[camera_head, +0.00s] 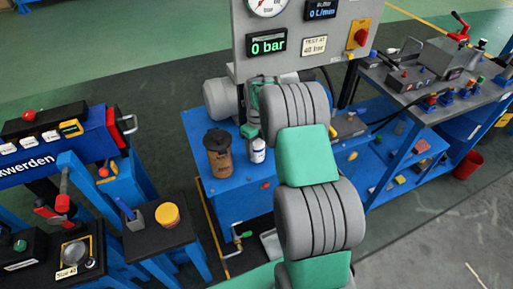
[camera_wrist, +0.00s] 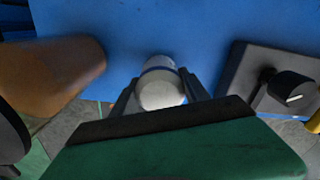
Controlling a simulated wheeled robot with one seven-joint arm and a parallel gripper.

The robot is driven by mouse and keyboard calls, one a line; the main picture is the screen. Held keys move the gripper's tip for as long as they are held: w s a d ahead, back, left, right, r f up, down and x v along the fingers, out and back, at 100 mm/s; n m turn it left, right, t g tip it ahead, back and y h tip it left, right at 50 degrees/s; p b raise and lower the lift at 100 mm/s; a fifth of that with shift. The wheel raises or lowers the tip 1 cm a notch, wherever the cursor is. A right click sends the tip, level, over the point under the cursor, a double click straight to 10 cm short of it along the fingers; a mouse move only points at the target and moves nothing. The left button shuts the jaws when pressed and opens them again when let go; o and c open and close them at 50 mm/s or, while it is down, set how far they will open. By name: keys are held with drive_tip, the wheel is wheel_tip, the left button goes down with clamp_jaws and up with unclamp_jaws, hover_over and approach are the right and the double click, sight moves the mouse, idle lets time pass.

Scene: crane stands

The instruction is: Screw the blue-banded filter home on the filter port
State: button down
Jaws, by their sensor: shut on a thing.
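The blue-banded filter (camera_head: 258,152) is a small white cylinder with a blue band, standing over the blue bench top in the head view. In the wrist view the filter (camera_wrist: 160,92) sits between the two dark fingers of my gripper (camera_wrist: 160,98), its rounded white end towards the camera and the blue band beyond. My gripper is shut on it.
A brown bottle with a dark cap (camera_head: 218,155) stands close left of the filter. A grey panel with a gauge and "0 bar" display (camera_head: 268,45) rises behind. In the wrist view a grey box with a black knob (camera_wrist: 286,88) lies close right.

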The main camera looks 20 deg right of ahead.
drive_tip(key=m, duration=0.5)
drive_tip(key=shift+c, duration=2.3)
unclamp_jaws()
drive_tip(key=shift+c, duration=0.2)
drive_tip(key=shift+c, duration=0.7)
